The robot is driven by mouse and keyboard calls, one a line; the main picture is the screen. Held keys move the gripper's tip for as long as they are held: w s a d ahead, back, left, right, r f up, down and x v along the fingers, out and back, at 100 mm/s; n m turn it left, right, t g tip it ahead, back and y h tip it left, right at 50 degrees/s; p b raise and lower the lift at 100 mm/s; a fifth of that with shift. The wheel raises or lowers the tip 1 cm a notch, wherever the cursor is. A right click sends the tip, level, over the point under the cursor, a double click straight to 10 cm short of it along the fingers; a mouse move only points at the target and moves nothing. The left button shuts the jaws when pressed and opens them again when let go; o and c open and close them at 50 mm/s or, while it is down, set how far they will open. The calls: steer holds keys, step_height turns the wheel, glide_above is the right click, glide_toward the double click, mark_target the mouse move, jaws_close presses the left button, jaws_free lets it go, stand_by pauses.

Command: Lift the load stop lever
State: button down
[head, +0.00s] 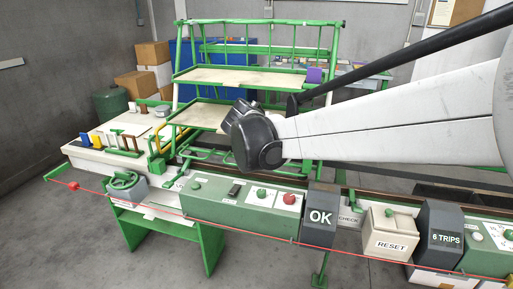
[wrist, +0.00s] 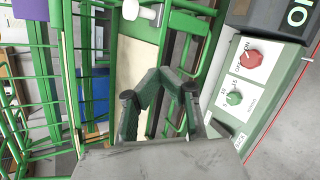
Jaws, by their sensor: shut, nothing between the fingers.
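I cannot read a label that singles out the load stop lever. A small green lever (head: 183,171) stands at the left end of the green control panel (head: 235,207). Another small green lever (head: 352,200) stands by the CHECK plate. My arm reaches in from the right in the head view, and its dark wrist (head: 256,140) hangs above and behind the panel; the fingertips are not clear there. In the wrist view my gripper (wrist: 158,82) is shut and empty, touching nothing that I can make out. The panel's red knob (wrist: 251,58) and green knob (wrist: 234,98) lie to its right.
A green-framed rack with pale shelves (head: 255,78) stands behind the panel. The OK box (head: 320,216), RESET box (head: 390,234) and 6 TRIPS box (head: 439,232) stand along the front right. A red cord (head: 240,233) runs along the front. A handwheel (head: 124,183) is at left.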

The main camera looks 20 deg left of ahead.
steer(key=a+f+n+t+b, duration=0.1)
steer(key=a+f, duration=0.4)
steer(key=a, duration=0.5)
steer(key=s+a+f+n+t+y+b, duration=0.1)
steer(key=a+f+n, duration=0.4)
steer(key=a, duration=0.5)
steer(key=s+a+f+n+t+y+b, duration=0.1)
steer(key=a+f+n+t+b, duration=0.1)
steer(key=a, duration=0.9)
step_height(320, 180, down, 4)
steer(key=shift+s+r+n+b, duration=0.2)
steer(key=shift+n+b, duration=0.6)
steer(key=shift+n, duration=0.3)
steer(key=s+a+f+n+t+y+b, duration=0.1)
steer(key=s+a+f+n, duration=0.15)
steer(key=a+f, duration=0.2)
steer(key=s+a+f+n+t+y+b, duration=0.1)
steer(key=s+a+f, duration=0.2)
steer(key=a, duration=0.3)
steer(key=s+a+f+n+t+h+b, duration=0.1)
steer(key=s+a+f, duration=0.1)
steer(key=s+f, duration=0.4)
step_height(320, 180, down, 6)
steer(key=shift+r+n+t, duration=0.2)
steer(key=shift+n+t, duration=0.15)
steer(key=shift+t, duration=0.05)
